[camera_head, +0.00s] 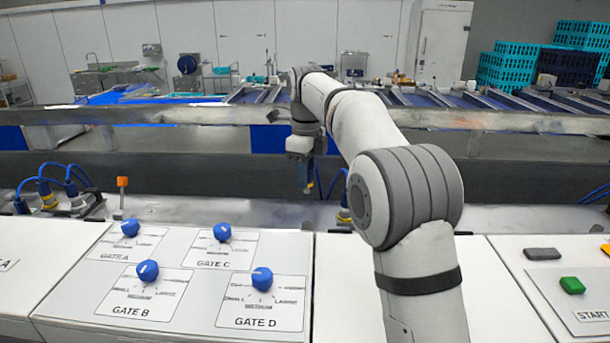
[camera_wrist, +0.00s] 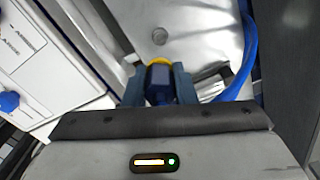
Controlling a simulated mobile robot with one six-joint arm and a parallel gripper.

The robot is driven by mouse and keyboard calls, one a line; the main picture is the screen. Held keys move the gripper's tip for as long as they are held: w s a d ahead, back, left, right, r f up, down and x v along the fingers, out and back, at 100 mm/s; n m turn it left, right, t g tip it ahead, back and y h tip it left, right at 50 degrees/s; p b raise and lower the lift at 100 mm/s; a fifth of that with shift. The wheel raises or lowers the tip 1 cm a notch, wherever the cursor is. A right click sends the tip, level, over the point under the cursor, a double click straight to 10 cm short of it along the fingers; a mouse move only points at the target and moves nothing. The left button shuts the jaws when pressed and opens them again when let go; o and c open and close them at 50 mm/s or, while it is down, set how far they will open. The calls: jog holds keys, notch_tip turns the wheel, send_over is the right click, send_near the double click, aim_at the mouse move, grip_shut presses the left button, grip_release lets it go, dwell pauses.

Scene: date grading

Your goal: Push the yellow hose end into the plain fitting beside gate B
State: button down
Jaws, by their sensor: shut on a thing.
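My gripper (camera_head: 306,187) hangs above the metal strip behind the panels, to the right of the gate knobs. In the wrist view my gripper (camera_wrist: 159,80) is shut on the yellow hose end (camera_wrist: 158,62); only its yellow rim and a dark blue body show between the fingers. A blue hose (camera_wrist: 246,55) curves along the right of that view. The gate B knob (camera_head: 148,271) is blue, on the labelled panel at front left. I cannot make out the plain fitting beside gate B for sure.
Blue hoses with a yellow connector (camera_head: 47,195) stand at the far left, near an orange-topped post (camera_head: 122,186). A metal rail (camera_head: 220,113) crosses behind.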

jog(key=shift+f, duration=0.15)
jog(key=shift+f+b, duration=1.9)
jog(key=shift+f, duration=1)
jog(key=shift+f, duration=0.2)
jog(key=shift+f+b, duration=0.55)
jog(key=shift+f, duration=0.3)
jog(key=shift+f+p, duration=0.2)
jog(key=shift+p, duration=0.15)
jog(key=shift+f+b, duration=0.65)
jog(key=shift+f, duration=0.65)
dwell(0.5)
jog(key=c, duration=1.8)
grip_release()
jog(key=shift+c, duration=0.2)
